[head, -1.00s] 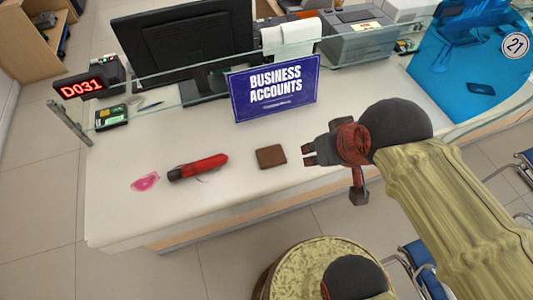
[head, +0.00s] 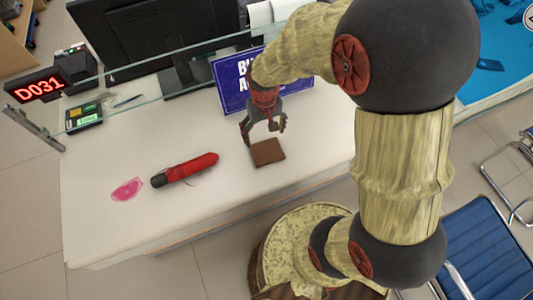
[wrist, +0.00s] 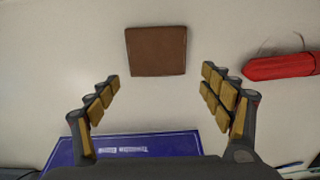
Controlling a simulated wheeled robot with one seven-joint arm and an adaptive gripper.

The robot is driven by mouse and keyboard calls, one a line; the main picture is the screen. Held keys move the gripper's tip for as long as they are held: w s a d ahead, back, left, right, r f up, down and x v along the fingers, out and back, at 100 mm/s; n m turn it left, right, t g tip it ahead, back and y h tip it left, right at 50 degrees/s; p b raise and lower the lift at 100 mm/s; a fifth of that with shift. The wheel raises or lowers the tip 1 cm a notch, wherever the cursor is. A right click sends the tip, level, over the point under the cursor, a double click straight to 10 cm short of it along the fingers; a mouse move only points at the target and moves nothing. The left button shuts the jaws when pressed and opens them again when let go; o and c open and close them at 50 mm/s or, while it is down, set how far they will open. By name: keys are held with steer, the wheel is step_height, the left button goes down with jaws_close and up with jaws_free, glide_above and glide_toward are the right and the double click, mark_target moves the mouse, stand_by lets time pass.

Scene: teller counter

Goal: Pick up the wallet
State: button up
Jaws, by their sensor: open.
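The brown wallet (head: 267,153) lies flat on the white counter, right of the red umbrella-like object. In the wrist view the wallet (wrist: 156,51) is at upper centre, beyond the fingertips and midway between their lines. My gripper (head: 264,130) points down at the counter, just behind the wallet in the head view. It is open and empty; in the wrist view its two padded fingers (wrist: 160,78) are spread wider than the wallet. No finger visibly touches the wallet.
A red and black folded umbrella-like object (head: 185,170) and a pink patch (head: 127,189) lie to the left. A blue sign (head: 233,88) stands close behind my gripper. A glass screen edge (head: 150,70) crosses the counter behind. The counter's front is clear.

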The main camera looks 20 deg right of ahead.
mark_target(267, 150)
steer(key=o, duration=0.4)
step_height(267, 150, down, 4)
steer(key=shift+f+b, duration=0.1)
steer(key=shift+b, duration=0.4)
steer(key=f, duration=0.1)
steer(key=f+b, duration=0.1)
steer(key=f, duration=0.1)
steer(key=s+f+b, duration=0.1)
steer(key=shift+d+f, duration=0.25)
steer(key=shift+f, duration=0.35)
steer(key=shift+c, duration=0.7)
steer(key=c, duration=1)
